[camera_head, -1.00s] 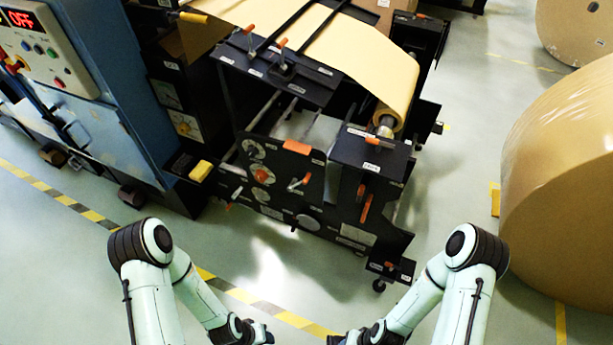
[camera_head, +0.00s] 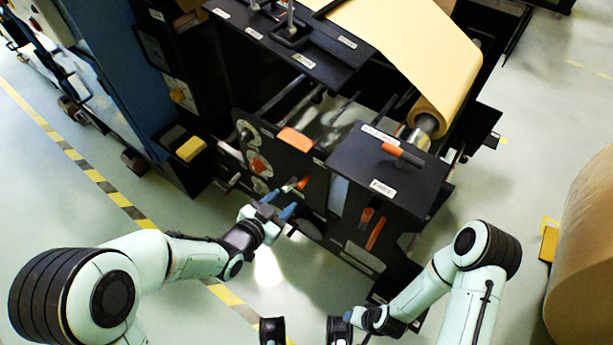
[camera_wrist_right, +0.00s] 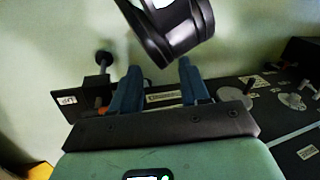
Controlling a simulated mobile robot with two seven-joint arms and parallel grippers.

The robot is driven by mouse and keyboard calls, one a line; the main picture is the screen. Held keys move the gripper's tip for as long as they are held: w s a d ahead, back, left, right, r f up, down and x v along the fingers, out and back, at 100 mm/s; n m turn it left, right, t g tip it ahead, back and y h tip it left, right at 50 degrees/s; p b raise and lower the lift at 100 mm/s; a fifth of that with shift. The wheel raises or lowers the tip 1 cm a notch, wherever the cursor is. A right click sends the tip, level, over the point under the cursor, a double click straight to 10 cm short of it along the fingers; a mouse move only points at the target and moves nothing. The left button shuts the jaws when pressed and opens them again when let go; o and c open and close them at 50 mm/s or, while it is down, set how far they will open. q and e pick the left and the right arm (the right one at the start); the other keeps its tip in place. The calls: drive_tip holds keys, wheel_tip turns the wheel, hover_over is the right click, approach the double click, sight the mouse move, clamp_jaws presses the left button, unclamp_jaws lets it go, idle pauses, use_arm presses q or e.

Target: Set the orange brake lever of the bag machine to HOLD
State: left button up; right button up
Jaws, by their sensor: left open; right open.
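The bag machine (camera_head: 345,205) is a black-panelled unit with several orange parts. A small orange-tipped lever (camera_head: 302,183) sticks out of its front panel. Another orange handle (camera_head: 402,153) lies on the black box top, beside white labels too small to read. I cannot tell from lettering which is the brake lever, and no HOLD mark is legible. My left gripper (camera_head: 282,201) is open, its blue fingers at the front-panel lever; contact is unclear. My right gripper (camera_wrist_right: 158,88) is open and empty, low in front of the machine.
A kraft web (camera_head: 425,50) runs over the machine's top. A large kraft roll (camera_head: 590,260) stands at the right. A blue cabinet (camera_head: 105,70) is at the left.

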sight(301, 184)
use_arm(q)
drive_tip(key=b+x, duration=0.2)
drive_tip(key=x, duration=0.9)
drive_tip(key=shift+w+d+f, duration=0.15)
drive_tip(key=shift+w+f, duration=0.05)
drive_tip(key=shift+w, duration=0.05)
drive_tip(key=shift+w+d+f, duration=0.2)
drive_tip(key=shift+w+d, duration=0.1)
drive_tip(key=shift+w, duration=0.2)
use_arm(e)
drive_tip(key=shift+t+h, duration=0.3)
drive_tip(key=shift+t, duration=0.4)
drive_tip(key=shift+w+d+f, duration=0.3)
drive_tip(key=shift+w+f, duration=0.15)
drive_tip(key=shift+w, duration=0.2)
drive_tip(key=shift+w+d+f, duration=0.35)
drive_tip(key=shift+w+f, duration=0.1)
drive_tip(key=shift+w, duration=0.2)
drive_tip(key=shift+w+d+f, duration=0.3)
drive_tip(key=shift+w+f, duration=0.15)
drive_tip(key=shift+w, duration=0.2)
use_arm(q)
clamp_jaws()
